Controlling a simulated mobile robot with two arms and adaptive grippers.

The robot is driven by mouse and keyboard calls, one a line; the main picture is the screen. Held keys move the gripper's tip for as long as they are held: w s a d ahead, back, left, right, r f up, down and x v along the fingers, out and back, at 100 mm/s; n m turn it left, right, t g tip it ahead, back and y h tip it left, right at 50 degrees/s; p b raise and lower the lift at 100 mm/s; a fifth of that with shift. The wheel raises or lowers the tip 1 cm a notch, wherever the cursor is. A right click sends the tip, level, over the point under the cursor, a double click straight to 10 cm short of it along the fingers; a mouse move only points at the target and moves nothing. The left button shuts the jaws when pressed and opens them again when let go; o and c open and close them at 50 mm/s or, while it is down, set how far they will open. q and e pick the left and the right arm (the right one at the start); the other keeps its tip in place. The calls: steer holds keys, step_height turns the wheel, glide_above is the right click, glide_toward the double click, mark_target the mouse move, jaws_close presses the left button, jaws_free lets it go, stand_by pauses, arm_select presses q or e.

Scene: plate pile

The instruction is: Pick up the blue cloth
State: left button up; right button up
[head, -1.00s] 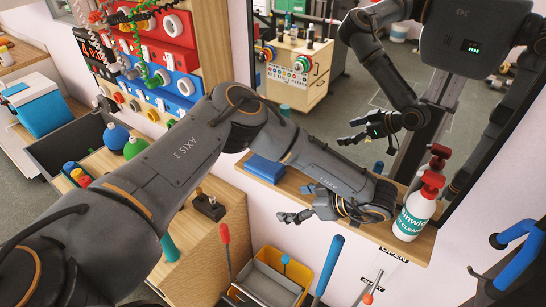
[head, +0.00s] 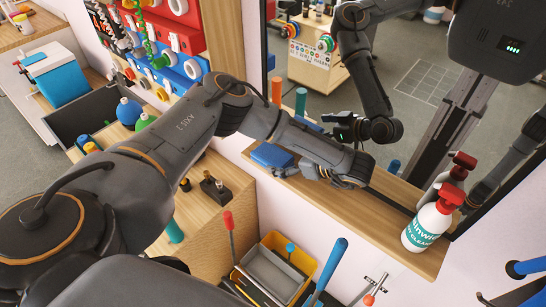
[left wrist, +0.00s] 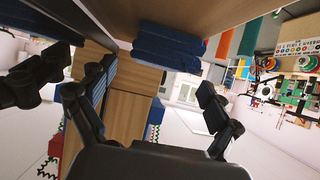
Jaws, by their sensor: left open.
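The blue cloth (head: 272,156) lies folded at the left end of the wooden shelf (head: 385,215) below the mirror. In the left wrist view a folded, layered blue cloth (left wrist: 165,45) shows ahead, beyond the fingers. My left gripper (head: 307,170) is just right of the cloth, low over the shelf, partly hidden by its own wrist. In the left wrist view, my left gripper (left wrist: 155,90) has its fingers spread wide with nothing between them. I cannot tell whether the fingers touch the cloth. My right gripper is not in view.
A white spray bottle (head: 428,226) with a red top stands at the shelf's right end. The mirror (head: 420,80) behind the shelf reflects my body and arm. Below are a yellow bin (head: 302,258) and upright tool handles. A wooden cabinet (head: 205,215) stands left of the shelf.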

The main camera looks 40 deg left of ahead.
mark_target(275, 155)
arm_select(q)
steer(key=shift+x, duration=2.25)
steer(key=shift+w+a+f, duration=0.1)
steer(key=shift+w+a, duration=0.05)
steer(key=shift+a, duration=0.15)
steer(key=c, duration=1.2)
steer(key=shift+c, duration=0.2)
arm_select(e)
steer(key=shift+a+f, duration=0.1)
